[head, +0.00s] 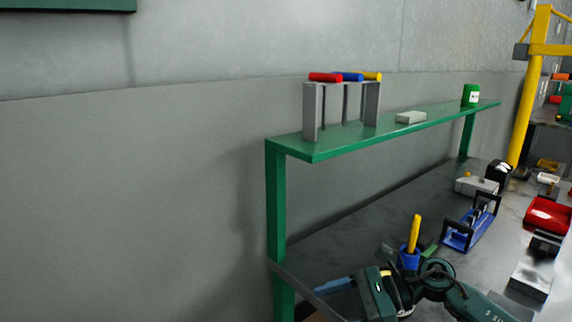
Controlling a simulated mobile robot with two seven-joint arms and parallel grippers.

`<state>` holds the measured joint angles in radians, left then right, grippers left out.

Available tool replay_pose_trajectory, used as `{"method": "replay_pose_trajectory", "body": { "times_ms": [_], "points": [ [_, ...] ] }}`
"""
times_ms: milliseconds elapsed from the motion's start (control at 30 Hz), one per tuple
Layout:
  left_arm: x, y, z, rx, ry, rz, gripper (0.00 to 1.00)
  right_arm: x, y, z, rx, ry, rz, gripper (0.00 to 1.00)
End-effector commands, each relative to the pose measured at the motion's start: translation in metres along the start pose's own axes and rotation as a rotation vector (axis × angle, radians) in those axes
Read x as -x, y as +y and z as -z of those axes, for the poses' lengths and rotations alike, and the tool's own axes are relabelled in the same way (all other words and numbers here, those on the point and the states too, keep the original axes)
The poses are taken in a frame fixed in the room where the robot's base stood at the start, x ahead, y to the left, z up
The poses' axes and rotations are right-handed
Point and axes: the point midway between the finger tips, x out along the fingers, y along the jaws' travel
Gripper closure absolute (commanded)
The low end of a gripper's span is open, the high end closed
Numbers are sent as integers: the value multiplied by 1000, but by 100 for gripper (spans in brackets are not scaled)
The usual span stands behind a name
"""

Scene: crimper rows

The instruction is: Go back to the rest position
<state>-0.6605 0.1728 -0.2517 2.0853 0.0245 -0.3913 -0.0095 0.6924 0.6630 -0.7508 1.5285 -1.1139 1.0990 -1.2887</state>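The view holds a wall on the left and a dark workbench (345,225) on the right.
A green shelf (400,126) over the bench carries a grey rack (310,112) with red, blue and yellow handles, a pale block (410,117) and a green can (470,95).

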Motion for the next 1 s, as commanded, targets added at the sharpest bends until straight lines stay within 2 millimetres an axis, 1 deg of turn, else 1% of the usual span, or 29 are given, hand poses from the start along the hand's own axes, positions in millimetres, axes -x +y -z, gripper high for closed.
{"method": "replay_pose_trajectory", "body": {
  "times_ms": [33, 67, 100, 133, 233, 267, 300, 333, 367, 400, 467, 500, 567, 600, 667, 700, 800, 833, 900, 1000],
  "points": [
    [1, 0, -1, 2, -8, 2, 64, -20, 13, -7, -154, -134, 22, 24],
    [1, 0, -2, 2, -11, 2, 64, -28, 17, -12, -252, -213, 41, 24],
    [2, 0, -3, 3, -15, 3, 64, -36, 21, -18, -391, -318, 64, 24],
    [2, 0, -4, 4, -17, 3, 64, -40, 23, -22, -498, -396, 80, 24],
    [5, 0, -4, 6, -24, 4, 64, -44, 28, -23, -880, -646, 128, 24],
    [5, 0, -5, 7, -26, 5, 64, -43, 29, -20, -1001, -719, 141, 24],
    [6, 0, -5, 8, -27, 5, 64, -41, 30, -13, -1163, -816, 157, 24],
    [6, 0, -5, 8, -29, 6, 64, -38, 32, -7, -1286, -889, 169, 24],
    [6, 0, -4, 8, -29, 6, 64, -36, 34, 2, -1413, -960, 182, 24],
    [7, -1, -4, 8, -31, 7, 64, -32, 37, 16, -1580, -1056, 196, 24],
    [7, -1, -4, 9, -33, 9, 64, -25, 46, 41, -1833, -1199, 222, 24],
    [8, -2, -4, 9, -34, 10, 64, -21, 55, 59, -2000, -1295, 238, 24],
    [8, -2, -4, 10, -38, 11, 64, -16, 73, 89, -2246, -1440, 266, 24],
    [8, -2, -5, 10, -41, 12, 64, -14, 87, 109, -2398, -1533, 283, 24],
    [8, -2, -6, 11, -45, 13, 64, -12, 111, 135, -2603, -1665, 311, 24],
    [8, -3, -7, 11, -48, 14, 64, -11, 127, 150, 2540, 1631, -308, 24],
    [8, -4, -7, 11, -50, 16, 64, -10, 163, 177, 2297, 1493, -291, 24],
    [8, -4, -7, 12, -50, 17, 64, -10, 171, 182, 2245, 1465, -286, 24],
    [7, -4, -6, 12, -48, 18, 64, -11, 185, 191, 2157, 1418, -280, 24],
    [7, -5, -5, 12, -46, 19, 64, -11, 194, 196, 2101, 1388, -277, 24]
  ]
}}
